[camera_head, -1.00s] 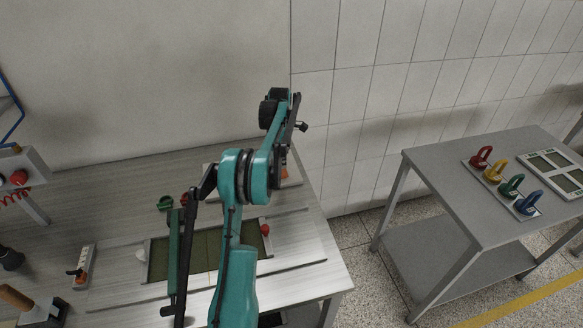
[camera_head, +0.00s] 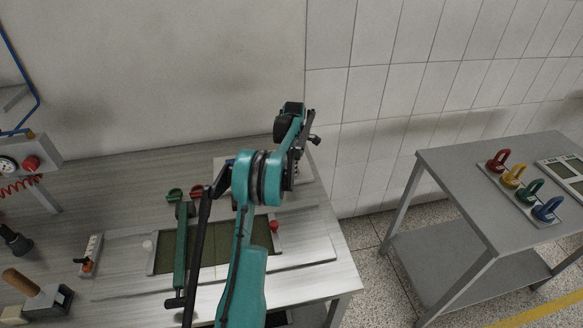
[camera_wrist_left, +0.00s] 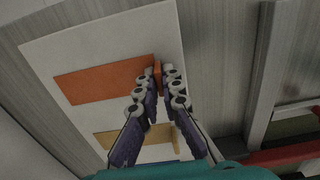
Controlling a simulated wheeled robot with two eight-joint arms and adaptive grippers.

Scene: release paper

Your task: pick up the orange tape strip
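The orange tape strip (camera_wrist_left: 108,79) lies on a white sheet (camera_wrist_left: 85,38) in the left wrist view. Its right end stands up as a small orange edge between my left fingertips (camera_wrist_left: 159,77). The fingers lean together at the tips and seem to touch that edge from both sides. A tan strip (camera_wrist_left: 118,139) lies on the sheet beside the orange one, partly behind the fingers. In the head view my left arm covers the gripper and the orange strip; a corner of the white sheet (camera_head: 219,172) shows. My right gripper is not in view.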

